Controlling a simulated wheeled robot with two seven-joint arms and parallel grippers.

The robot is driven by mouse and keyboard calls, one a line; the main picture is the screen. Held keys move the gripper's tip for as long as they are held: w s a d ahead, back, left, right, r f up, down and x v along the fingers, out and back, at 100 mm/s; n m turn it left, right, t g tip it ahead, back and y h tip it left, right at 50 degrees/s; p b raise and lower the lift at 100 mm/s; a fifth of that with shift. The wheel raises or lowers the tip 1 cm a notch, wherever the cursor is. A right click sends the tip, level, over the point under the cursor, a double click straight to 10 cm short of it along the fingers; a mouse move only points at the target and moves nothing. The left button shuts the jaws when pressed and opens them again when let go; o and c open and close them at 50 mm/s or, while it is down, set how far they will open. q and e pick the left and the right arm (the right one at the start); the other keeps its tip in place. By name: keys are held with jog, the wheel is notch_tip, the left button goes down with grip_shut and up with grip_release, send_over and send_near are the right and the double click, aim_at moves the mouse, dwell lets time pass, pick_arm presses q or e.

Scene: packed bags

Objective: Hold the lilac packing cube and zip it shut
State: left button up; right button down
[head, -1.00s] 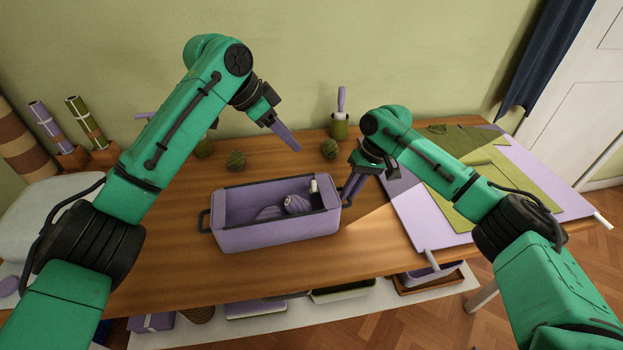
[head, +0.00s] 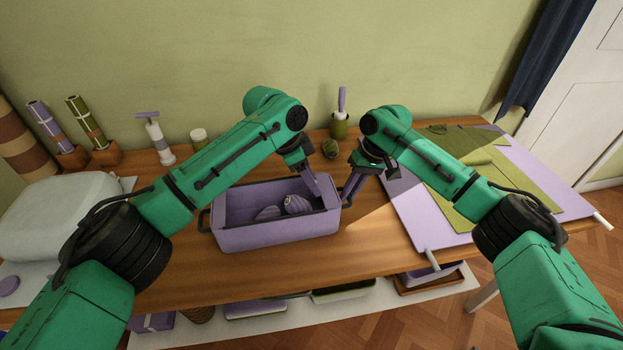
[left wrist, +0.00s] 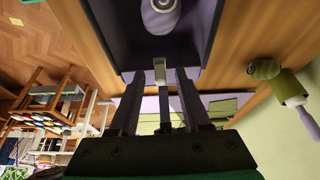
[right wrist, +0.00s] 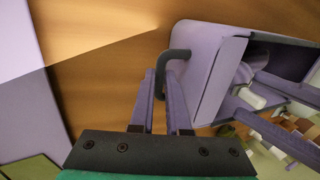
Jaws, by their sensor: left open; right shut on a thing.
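The lilac packing cube (head: 270,236) stands on the table with its top open; striped rolled items (head: 296,205) lie inside. My left gripper (head: 320,190) is open over the cube's right end. My right gripper (head: 348,196) is shut on the dark end handle (right wrist: 178,56) at the cube's right end.
A lilac board (head: 430,225) with green cloth lies at right. A pale grey bag (head: 60,215) sits at left. The table in front of the cube is clear.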

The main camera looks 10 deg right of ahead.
pick_arm(q)
grip_shut()
jog(key=shift+r, duration=0.1)
dwell(1.2)
